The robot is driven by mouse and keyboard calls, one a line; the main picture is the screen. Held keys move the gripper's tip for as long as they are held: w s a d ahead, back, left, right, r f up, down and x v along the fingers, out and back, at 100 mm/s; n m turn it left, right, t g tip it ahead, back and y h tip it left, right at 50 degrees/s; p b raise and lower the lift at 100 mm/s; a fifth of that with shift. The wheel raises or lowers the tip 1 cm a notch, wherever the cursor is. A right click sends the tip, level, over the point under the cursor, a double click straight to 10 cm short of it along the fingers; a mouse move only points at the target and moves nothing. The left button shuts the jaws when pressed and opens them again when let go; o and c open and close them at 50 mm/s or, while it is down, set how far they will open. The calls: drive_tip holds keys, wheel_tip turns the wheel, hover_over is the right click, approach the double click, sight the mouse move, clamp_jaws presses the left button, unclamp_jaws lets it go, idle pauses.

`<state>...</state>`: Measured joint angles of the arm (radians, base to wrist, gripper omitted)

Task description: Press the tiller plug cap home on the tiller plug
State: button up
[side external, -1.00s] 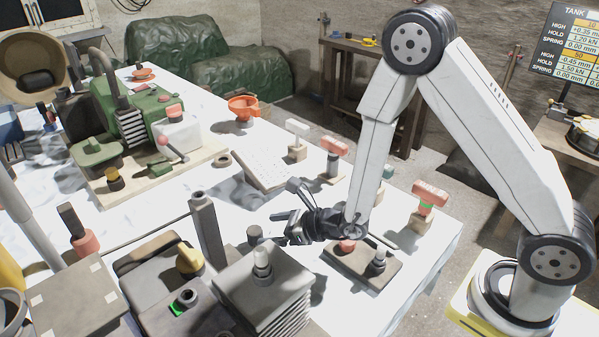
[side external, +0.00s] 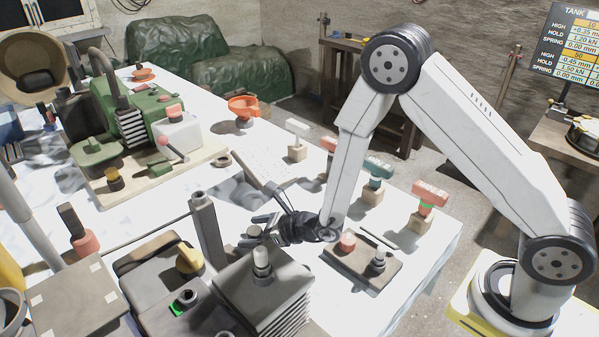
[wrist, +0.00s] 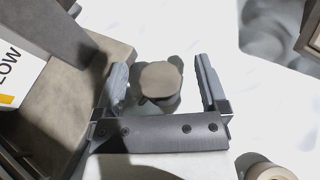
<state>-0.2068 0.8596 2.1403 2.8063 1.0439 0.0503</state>
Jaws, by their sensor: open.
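A short dark grey round piece (wrist: 160,80) stands on the white table in the wrist view, with a paler flat top over a darker body. I take it to be the tiller plug with its cap; whether the cap is fully seated I cannot tell. My gripper (wrist: 162,76) is open, one finger on each side of the piece, with visible gaps on both sides. In the side view my gripper (side external: 262,227) is low over the table, around the same piece (side external: 254,231), which the fingers partly hide.
A tall dark post (side external: 206,232) stands just left of my gripper. A grey block with a pale-topped peg (side external: 262,262) is close in front. A brown tray with two knobs (side external: 350,262) lies to the right.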

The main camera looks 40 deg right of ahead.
sight(254, 230)
clamp_jaws()
drive_tip(key=shift+r, duration=0.2)
idle(0.3)
drive_tip(key=shift+r, duration=4.8)
